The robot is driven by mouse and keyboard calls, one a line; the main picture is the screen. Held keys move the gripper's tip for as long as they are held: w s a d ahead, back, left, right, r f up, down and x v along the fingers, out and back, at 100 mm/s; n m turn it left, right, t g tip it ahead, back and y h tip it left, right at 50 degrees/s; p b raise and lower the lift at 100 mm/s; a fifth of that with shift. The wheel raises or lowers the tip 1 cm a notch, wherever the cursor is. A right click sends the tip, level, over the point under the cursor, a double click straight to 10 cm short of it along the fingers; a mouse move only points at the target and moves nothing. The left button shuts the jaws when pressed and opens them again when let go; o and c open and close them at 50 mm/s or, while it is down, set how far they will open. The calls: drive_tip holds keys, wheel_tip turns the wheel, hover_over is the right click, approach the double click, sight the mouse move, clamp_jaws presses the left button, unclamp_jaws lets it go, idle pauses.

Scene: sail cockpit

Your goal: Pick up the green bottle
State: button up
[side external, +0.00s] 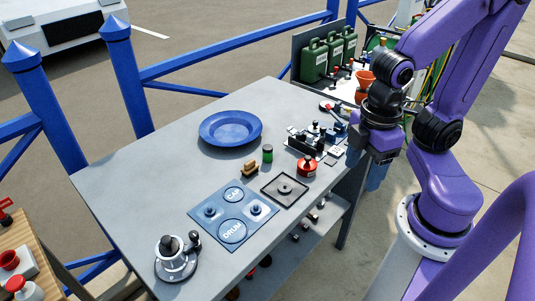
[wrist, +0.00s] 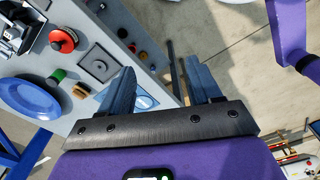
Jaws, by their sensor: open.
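A small green bottle-like cylinder (side external: 267,153) with a dark body stands on the grey table, just in front of the blue plate. It also shows in the wrist view (wrist: 57,76) at the left, beside the plate's rim. My gripper (side external: 376,174) is beyond the table's right edge in the side view, well apart from the bottle. In the wrist view its two blue fingers are spread with nothing between them (wrist: 161,85). The view between the fingers shows the floor and the table edge.
The blue plate (side external: 231,128), a brown block (side external: 250,169), a red round pot (side external: 307,166), a black square tray (side external: 285,189) and a blue panel (side external: 233,215) surround the bottle. Green jerrycans (side external: 315,60) stand behind.

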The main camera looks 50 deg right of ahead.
drive_tip(key=w+d+f+n+t+h, duration=0.2)
drive_tip(key=w+d+f+h, duration=0.1)
drive_tip(key=w+d+h, duration=0.5)
drive_tip(key=n+t, duration=1.1)
drive_tip(key=n, duration=0.3)
hover_over(271, 152)
drive_tip(key=s+d, duration=0.3)
drive_tip(key=s, duration=0.3)
wheel_tip(271, 152, down, 5)
drive_tip(key=a+f+n+y, duration=0.1)
drive_tip(key=f, duration=0.1)
drive_tip(key=a+f+n+y, duration=0.1)
drive_tip(key=f+n+y, duration=0.1)
drive_tip(key=w+a+f+n+y, duration=0.1)
drive_tip(key=f+n, duration=0.1)
drive_tip(key=shift+a+f+y, duration=0.1)
drive_tip(key=shift+f+y, duration=0.3)
drive_tip(key=shift+s+a+f, duration=0.1)
drive_tip(key=shift+a+f, duration=0.05)
drive_tip(key=shift+f, duration=0.2)
drive_tip(key=shift+a+f+n+y, duration=0.1)
drive_tip(key=shift+f+n+y, duration=0.1)
drive_tip(key=shift+n+y, duration=0.1)
drive_tip(key=shift+x, duration=3.75)
drive_tip(key=shift+r, duration=0.15)
drive_tip(key=c, duration=1)
